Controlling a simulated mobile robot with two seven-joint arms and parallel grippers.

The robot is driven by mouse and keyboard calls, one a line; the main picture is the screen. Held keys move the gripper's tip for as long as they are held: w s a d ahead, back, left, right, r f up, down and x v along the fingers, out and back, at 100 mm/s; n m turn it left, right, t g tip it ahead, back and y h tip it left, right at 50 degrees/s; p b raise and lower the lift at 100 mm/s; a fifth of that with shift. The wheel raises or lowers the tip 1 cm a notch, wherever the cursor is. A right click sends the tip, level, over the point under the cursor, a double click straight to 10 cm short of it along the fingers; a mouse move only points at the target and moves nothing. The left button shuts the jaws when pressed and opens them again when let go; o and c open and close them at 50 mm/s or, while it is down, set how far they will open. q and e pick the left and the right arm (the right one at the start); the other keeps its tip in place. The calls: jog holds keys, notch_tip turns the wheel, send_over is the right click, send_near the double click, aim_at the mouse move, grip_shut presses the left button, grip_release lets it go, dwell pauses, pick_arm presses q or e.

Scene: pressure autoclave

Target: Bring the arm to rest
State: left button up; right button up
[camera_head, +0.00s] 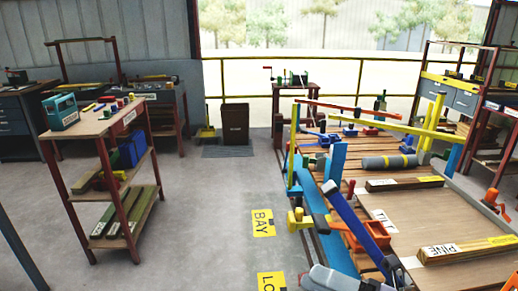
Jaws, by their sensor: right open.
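My right gripper (312,280) shows at the bottom edge, right of centre, as a grey-white body with darker parts, cut off by the frame. It is open, and I see nothing held in it. It is low, in front of the near left corner of the wooden-topped bench (411,205), close to a blue bar with dark ends (358,221). I cannot tell whether it touches anything. My left gripper is not in view.
An orange clamp-like piece (375,236), a yellow bar (378,124) and labelled planks (405,184) crowd the bench. A shelved cart (100,122) stands left. A dark bin (235,124) stands behind. The grey floor (190,225) between cart and bench is clear.

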jog(key=d+f+m+t+h, duration=0.4)
jog(key=f+m+t+h, duration=0.15)
jog(key=m, duration=0.65)
jog(key=d+f+m+t+h, duration=0.35)
jog(key=f+m+h, duration=0.3)
jog(key=m, duration=0.55)
jog(key=s+d+f+m+g+h, duration=0.2)
jog(key=s+f+m+g+h, duration=0.3)
jog(key=s+f+m, duration=0.5)
notch_tip(320, 180, down, 4)
jog(key=shift+s+r+m+g+p, duration=0.15)
jog(key=shift+s+m+g+p, duration=0.3)
jog(key=shift+s, duration=0.5)
